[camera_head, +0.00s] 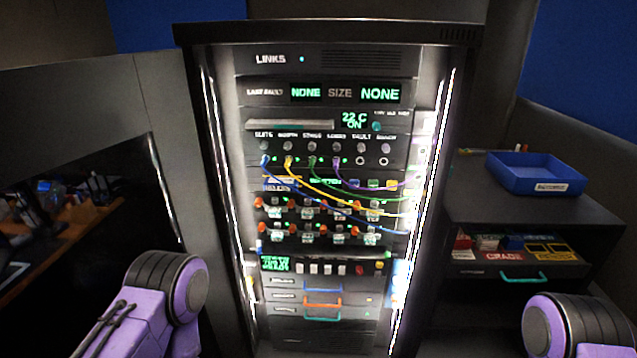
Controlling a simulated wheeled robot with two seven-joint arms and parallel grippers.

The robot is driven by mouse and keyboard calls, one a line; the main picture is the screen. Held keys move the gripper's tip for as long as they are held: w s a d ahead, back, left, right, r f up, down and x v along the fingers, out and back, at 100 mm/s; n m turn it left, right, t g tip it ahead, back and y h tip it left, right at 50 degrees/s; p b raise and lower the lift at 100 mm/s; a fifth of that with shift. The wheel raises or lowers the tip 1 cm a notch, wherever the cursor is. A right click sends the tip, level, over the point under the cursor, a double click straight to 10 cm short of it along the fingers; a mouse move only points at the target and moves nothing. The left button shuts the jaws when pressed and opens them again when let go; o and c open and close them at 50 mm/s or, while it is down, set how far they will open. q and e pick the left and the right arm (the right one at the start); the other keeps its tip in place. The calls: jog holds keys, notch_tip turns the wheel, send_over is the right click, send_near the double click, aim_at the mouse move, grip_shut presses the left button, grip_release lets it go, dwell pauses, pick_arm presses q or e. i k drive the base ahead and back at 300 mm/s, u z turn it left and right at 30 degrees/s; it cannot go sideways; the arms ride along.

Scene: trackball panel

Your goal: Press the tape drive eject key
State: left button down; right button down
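A tall open-front rack (330,32) with lit side edges stands in the middle of the head view. Low in it, a dark unit has a green text display (275,264), a row of small pale keys (313,269), a red key (359,269) and a yellow-green key (379,266). The key labels are too small to read, so I cannot tell which one is the tape drive eject key. Only purple and dark links of my two arms show, at the lower left and lower right. Neither gripper is in view.
Blue, yellow, green and purple cables (375,221) hang across the rack above the key row. Drawers with coloured handles (322,302) sit below it. At right, a cabinet holds a blue tray (535,174) on top and an open drawer of boxes (502,257). A dark screen or window stands at left.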

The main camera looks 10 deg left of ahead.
aim_at(390, 182)
jog(key=u, duration=0.1)
jog(key=i, duration=1)
